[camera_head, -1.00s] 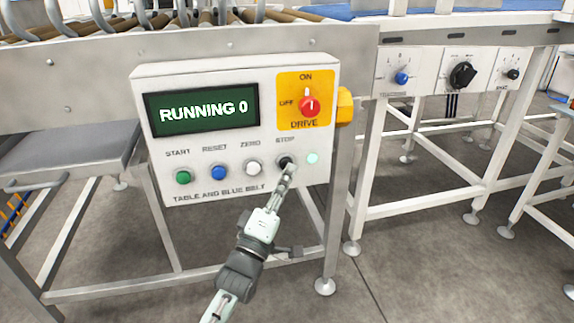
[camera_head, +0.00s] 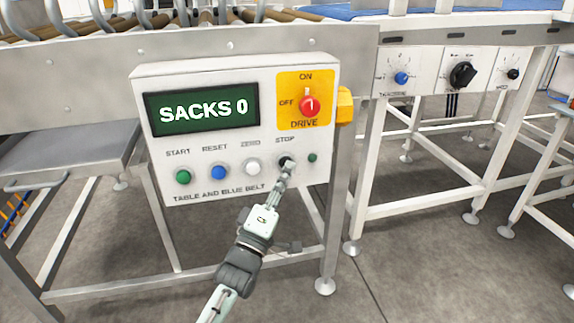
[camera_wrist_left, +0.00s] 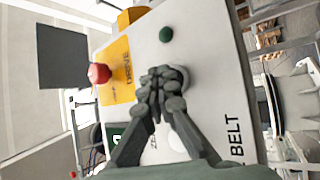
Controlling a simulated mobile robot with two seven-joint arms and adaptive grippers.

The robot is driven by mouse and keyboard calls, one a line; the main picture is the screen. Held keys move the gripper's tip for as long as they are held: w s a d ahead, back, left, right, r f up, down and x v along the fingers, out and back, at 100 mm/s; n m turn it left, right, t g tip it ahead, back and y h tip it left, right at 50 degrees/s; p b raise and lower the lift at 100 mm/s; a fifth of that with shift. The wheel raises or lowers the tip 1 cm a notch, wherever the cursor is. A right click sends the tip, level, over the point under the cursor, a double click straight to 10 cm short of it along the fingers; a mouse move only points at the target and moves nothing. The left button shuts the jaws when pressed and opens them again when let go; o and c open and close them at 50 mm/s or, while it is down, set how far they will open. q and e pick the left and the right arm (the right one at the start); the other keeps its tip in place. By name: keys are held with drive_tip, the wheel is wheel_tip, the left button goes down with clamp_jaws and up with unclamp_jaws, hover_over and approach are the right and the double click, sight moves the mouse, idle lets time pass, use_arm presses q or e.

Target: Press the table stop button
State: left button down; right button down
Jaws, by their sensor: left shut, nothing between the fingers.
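The control box (camera_head: 236,185) is white and labelled TABLE AND BLUE BELT. Its dark stop button (camera_head: 286,161) sits under the STOP label, partly covered by my left gripper (camera_head: 285,169). The gripper is shut with nothing between its fingers, its tips at the button; whether they touch it I cannot tell. In the left wrist view the shut fingers (camera_wrist_left: 160,80) point at the panel face and hide the button. The green display (camera_head: 203,106) reads SACKS 0. The small lamp (camera_head: 312,157) right of the stop button is dark green. My right gripper is not in view.
Start (camera_head: 183,177), reset (camera_head: 218,172) and zero (camera_head: 252,167) buttons sit left of the stop button. A red drive knob (camera_head: 309,105) on a yellow plate is above it. A yellow part (camera_head: 345,106) juts from the box's right side. Further right is a panel with knobs (camera_head: 463,75).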

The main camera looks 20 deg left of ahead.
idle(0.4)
use_arm(q)
drive_tip(key=shift+s+d+p, duration=0.45)
drive_tip(key=shift+s, duration=0.35)
drive_tip(key=s+d+p, duration=0.1)
drive_tip(key=s, duration=0.1)
drive_tip(key=s+d, duration=0.1)
drive_tip(key=s, duration=0.1)
drive_tip(key=shift+d+p, duration=0.4)
idle(0.4)
